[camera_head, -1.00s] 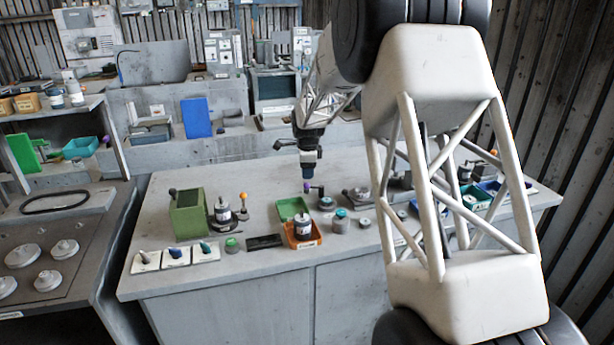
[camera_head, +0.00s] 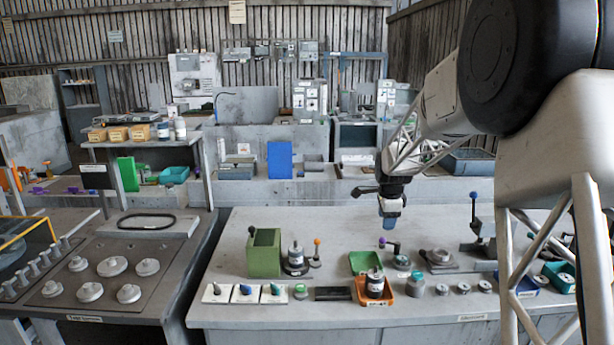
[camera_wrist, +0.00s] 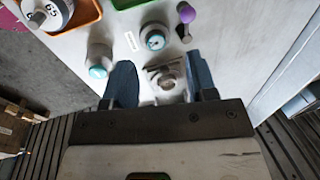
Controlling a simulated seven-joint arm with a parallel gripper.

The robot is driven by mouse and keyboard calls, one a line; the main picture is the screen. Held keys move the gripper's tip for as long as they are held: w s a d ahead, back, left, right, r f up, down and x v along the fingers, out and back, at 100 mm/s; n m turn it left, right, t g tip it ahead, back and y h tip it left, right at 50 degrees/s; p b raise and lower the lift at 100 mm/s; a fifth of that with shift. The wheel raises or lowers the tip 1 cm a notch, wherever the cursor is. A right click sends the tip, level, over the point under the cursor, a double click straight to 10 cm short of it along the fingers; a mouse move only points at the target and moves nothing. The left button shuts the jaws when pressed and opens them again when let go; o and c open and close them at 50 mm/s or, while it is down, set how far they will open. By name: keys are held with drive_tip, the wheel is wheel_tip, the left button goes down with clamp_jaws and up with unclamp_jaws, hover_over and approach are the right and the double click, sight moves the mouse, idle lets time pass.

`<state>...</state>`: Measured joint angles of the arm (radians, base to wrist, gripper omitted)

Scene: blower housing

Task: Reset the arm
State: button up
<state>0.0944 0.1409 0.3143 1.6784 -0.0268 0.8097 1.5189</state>
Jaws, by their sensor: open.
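My gripper (camera_head: 390,222) hangs pointing down above the workbench (camera_head: 330,220), in the middle right of the head view. Its blue fingers also show in the wrist view (camera_wrist: 161,82). They are apart with nothing held between them. In the head view the gripper appears just above a purple-topped lever (camera_head: 388,243), but I cannot tell the height. In the wrist view a grey metal part on the bench lies below and between the fingers, clear of them as far as I can tell.
On the bench stand a green box (camera_head: 264,256), a green tray (camera_head: 363,262), an orange tray (camera_head: 388,298) holding a canister, and a blue-topped lever (camera_head: 474,210). Several small grey parts lie nearby. A side table (camera_head: 110,265) with round discs is at left. The bench's back left is clear.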

drive_tip(key=s+a+r+n, duration=0.2)
drive_tip(key=s+r+n, duration=0.25)
drive_tip(key=s, duration=0.85)
drive_tip(key=s+a+r+n, duration=0.3)
drive_tip(key=s+r+n, duration=0.15)
drive_tip(key=s, duration=0.75)
drive_tip(key=s+a+f+n, duration=0.1)
drive_tip(key=s+n, duration=0.3)
drive_tip(key=s, duration=1)
drive_tip(key=s+a+f+n, duration=0.1)
drive_tip(key=s+n, duration=0.4)
drive_tip(key=s, duration=0.9)
drive_tip(key=shift+a+f, duration=0.3)
drive_tip(key=shift+a, duration=0.1)
